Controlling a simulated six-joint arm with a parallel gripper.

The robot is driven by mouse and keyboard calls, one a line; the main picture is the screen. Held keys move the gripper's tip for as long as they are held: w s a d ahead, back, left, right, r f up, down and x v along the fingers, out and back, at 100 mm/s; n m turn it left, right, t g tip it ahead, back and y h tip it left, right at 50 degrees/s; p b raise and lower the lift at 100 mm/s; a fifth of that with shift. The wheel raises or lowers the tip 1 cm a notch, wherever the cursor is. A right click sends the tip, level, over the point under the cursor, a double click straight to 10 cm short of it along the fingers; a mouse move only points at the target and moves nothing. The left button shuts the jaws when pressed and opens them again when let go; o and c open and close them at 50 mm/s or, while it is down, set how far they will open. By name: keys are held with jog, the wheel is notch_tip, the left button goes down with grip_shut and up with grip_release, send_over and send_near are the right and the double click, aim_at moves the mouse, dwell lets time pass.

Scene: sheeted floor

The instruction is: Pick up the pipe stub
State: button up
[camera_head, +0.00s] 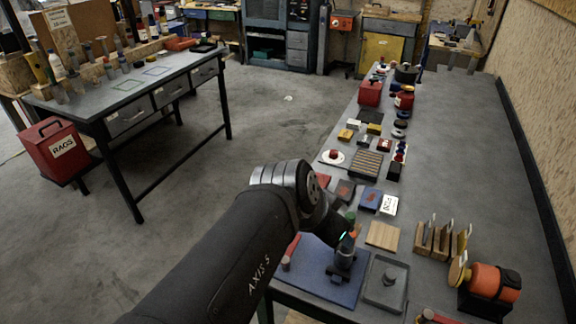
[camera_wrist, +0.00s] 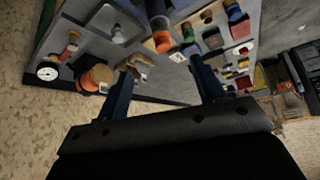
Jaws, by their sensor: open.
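A short grey upright piece (camera_head: 388,277), which looks like the pipe stub, stands in a shallow grey tray (camera_head: 372,294) at the near end of the right-hand bench. It also shows, pale and small, in the wrist view (camera_wrist: 118,36). My gripper (camera_wrist: 163,78) is open, with its two dark fingers wide apart and nothing between them in the wrist view. In the head view my gripper (camera_head: 343,265) is dark against the blue mat (camera_head: 315,280), left of the tray and apart from the stub. How high its tips are above the mat is hard to tell.
An orange cylinder on a black stand (camera_head: 492,282) and a wooden rack (camera_head: 435,240) stand right of the tray. A wooden board (camera_head: 383,235) lies behind it. Several small items line the bench's left side. The bench's right side (camera_head: 465,140) is mostly clear.

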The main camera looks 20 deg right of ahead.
send_over(345, 253)
jog(key=a, duration=0.2)
notch_tip(345, 253, down, 9)
jog(key=shift+x, duration=2.9)
jog(key=shift+r, duration=0.1)
jog(key=shift+c, duration=0.2)
jog(key=shift+w, duration=0.1)
jog(key=c, duration=1.2)
jog(key=shift+d+r, duration=0.1)
jog(key=shift+r, duration=0.1)
